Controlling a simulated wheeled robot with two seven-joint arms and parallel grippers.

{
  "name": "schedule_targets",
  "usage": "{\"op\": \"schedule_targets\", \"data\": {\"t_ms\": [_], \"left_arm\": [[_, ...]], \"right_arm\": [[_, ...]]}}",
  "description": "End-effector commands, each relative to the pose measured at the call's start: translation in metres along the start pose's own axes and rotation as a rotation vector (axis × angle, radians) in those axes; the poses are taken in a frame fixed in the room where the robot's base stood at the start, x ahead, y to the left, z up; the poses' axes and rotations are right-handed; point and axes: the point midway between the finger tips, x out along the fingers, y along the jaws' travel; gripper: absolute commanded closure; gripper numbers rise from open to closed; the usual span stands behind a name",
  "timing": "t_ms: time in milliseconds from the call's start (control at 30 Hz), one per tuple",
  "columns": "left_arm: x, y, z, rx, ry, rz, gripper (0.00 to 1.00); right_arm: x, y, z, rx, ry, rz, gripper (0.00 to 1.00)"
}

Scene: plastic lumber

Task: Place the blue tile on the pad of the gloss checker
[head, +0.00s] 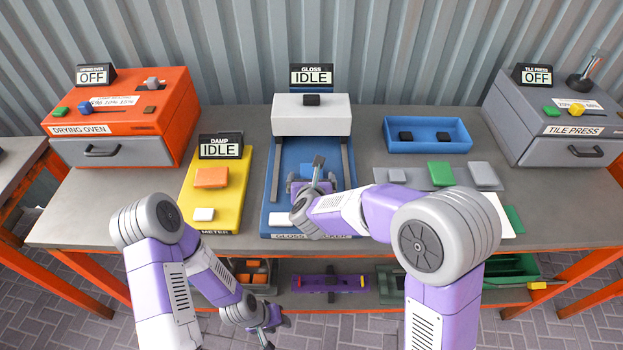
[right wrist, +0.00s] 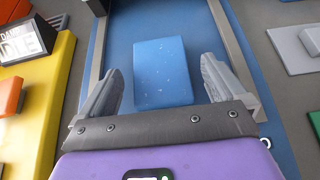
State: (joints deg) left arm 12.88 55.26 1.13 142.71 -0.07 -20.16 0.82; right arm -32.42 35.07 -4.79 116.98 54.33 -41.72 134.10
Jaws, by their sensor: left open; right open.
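The gloss checker (head: 278,165) is a long blue base with a white head block (head: 312,115) across its back and an IDLE sign (head: 313,76). The blue tile (right wrist: 160,72) lies flat on the checker's blue surface, between grey side rails; in the head view my right gripper mostly hides it. My right gripper (head: 311,182) is open over the checker; in the right wrist view its fingers stand on either side of the tile, with gaps visible. Whether the tile rests fully on the pad is unclear. My left gripper (head: 268,328) is open and empty, low in front of the table.
The yellow damp meter (head: 230,205) with an orange tile (head: 211,178) stands left of the checker. A blue tray (head: 428,121) and several grey and green tiles lie right. The orange drying oven (head: 120,120) and grey tile press (head: 520,110) flank the table. A lower shelf holds bins.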

Motion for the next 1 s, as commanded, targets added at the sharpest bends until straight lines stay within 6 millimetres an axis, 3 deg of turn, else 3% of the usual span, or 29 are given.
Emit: {"op": "schedule_targets", "data": {"t_ms": [167,700,1000], "left_arm": [[-0.006,0.002,0.0,0.0,0.0,0.0,0.57],[-0.018,0.007,0.001,0.0,0.0,0.0,0.57],[-0.02,0.007,0.001,0.0,0.0,0.0,0.57]], "right_arm": [[-0.002,0.0,0.004,-0.001,0.0,0.0,0.02],[-0.107,0.001,0.004,0.0,-0.002,0.002,0.02],[-0.122,0.0,0.002,-0.001,0.0,0.0,0.02]]}}
